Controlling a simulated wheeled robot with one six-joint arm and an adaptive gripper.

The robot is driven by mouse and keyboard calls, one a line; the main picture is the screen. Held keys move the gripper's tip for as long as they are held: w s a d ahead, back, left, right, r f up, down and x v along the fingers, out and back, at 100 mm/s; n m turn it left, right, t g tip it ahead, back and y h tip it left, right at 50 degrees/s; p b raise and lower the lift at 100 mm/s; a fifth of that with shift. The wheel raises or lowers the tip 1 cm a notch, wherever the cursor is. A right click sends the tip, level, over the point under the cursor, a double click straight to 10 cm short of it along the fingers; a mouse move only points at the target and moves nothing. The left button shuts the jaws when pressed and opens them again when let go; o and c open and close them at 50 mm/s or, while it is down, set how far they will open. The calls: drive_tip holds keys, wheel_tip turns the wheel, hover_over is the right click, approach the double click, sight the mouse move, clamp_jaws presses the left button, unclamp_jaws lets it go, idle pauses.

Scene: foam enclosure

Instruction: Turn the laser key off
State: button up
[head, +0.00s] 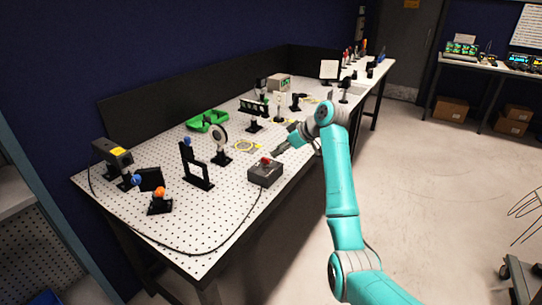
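A dark grey control box (265,174) with a red part (265,160) on top sits near the front edge of the perforated optical table (215,240). A key is too small to make out on it. A black cable (215,252) runs from near the box along the table's front edge to the left. A dark laser-like housing (113,154) with a yellow label stands at the table's left end. My gripper (281,152) is just behind and right of the box, apparently low over the table. Its fingers are small and dark, and their opening is unclear.
Optic mounts stand close by: a round one (218,134), a black frame (196,166) and an orange-topped one (160,193). A green tray (207,121) lies behind. A dark panel (190,88) backs the table. The floor (430,190) at right is mostly clear.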

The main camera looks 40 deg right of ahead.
drive_tip(key=shift+v, duration=1.8)
